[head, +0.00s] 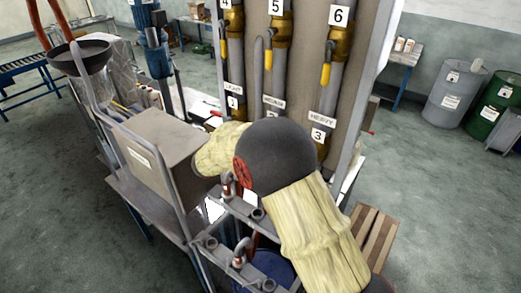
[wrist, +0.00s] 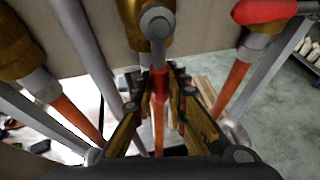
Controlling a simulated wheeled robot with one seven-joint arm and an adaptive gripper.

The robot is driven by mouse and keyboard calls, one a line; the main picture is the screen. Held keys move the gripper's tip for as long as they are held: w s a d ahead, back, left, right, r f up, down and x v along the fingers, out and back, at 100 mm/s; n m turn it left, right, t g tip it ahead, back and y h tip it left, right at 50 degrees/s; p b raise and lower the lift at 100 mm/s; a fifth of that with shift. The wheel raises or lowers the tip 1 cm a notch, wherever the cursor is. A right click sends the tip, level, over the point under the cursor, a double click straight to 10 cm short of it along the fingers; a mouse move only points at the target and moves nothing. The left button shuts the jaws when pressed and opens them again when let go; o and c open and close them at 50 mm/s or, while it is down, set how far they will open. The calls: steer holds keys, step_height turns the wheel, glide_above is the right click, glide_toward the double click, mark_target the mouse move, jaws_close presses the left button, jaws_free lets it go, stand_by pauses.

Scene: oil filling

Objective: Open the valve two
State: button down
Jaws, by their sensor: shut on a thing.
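The number 2 label (head: 272,115) shows on the middle pipe in the head view, partly covered by my arm; valve two itself is hidden there. In the wrist view the middle valve has a brass body (wrist: 135,20) and a red handle (wrist: 159,85) pointing downward. My gripper (wrist: 156,92) has its fingers on both sides of this handle and is shut on it. No number shows in the wrist view. My gripper is hidden behind my arm in the head view.
Upper valve 5 (head: 277,28) has a yellow handle hanging down. A grey box (head: 160,145) stands left of my arm. A wooden pallet (head: 372,240) lies at the right.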

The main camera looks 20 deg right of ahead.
steer(key=shift+s+d, duration=0.1)
stand_by(0.4)
steer(key=c, duration=1.7)
jaws_free()
steer(key=shift+c, duration=0.2)
steer(key=shift+r, duration=0.1)
steer(key=v, duration=1.2)
